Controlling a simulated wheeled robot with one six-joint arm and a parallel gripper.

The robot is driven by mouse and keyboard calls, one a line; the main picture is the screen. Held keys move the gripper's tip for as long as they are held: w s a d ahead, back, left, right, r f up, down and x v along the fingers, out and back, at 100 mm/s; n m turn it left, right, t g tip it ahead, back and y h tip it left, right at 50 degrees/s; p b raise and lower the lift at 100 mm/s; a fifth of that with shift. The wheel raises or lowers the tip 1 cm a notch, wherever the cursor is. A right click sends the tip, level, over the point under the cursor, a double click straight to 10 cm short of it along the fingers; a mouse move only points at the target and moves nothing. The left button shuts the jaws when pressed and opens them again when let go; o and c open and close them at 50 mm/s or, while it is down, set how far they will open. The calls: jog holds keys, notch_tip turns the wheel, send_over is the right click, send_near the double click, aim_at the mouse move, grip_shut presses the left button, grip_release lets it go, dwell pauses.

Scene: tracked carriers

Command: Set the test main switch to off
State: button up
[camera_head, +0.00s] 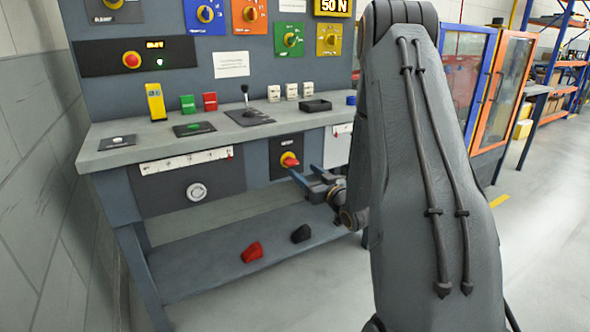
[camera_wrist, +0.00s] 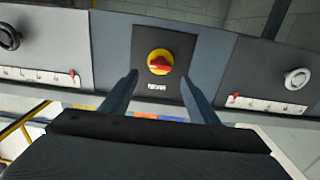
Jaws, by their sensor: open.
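The main switch (camera_head: 289,161) is a red handle on a yellow round base, set in a dark plate on the front of the bench. It also shows in the wrist view (camera_wrist: 160,62), above a small label too small to read, with its red handle lying roughly level there. My gripper (camera_head: 303,174) is just in front of the switch in the head view. In the wrist view my gripper (camera_wrist: 159,80) is open, with one finger on each side of the switch and nothing held. I cannot tell whether the fingertips touch it.
The bench (camera_head: 115,152) carries blocks, a joystick (camera_head: 245,93) and a black tray (camera_head: 315,105). Slider panels flank the switch. A red piece (camera_head: 252,251) and a black piece (camera_head: 301,233) lie on the lower shelf. A red button (camera_head: 132,60) is on the back panel. The floor right is clear.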

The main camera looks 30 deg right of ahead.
aim_at(294, 163)
jog(key=w, duration=0.6)
jog(key=shift+w+a+b, duration=0.15)
jog(key=shift+w+b, duration=0.15)
jog(key=shift+w, duration=0.05)
jog(key=c, duration=1.1)
jog(key=shift+o, duration=0.3)
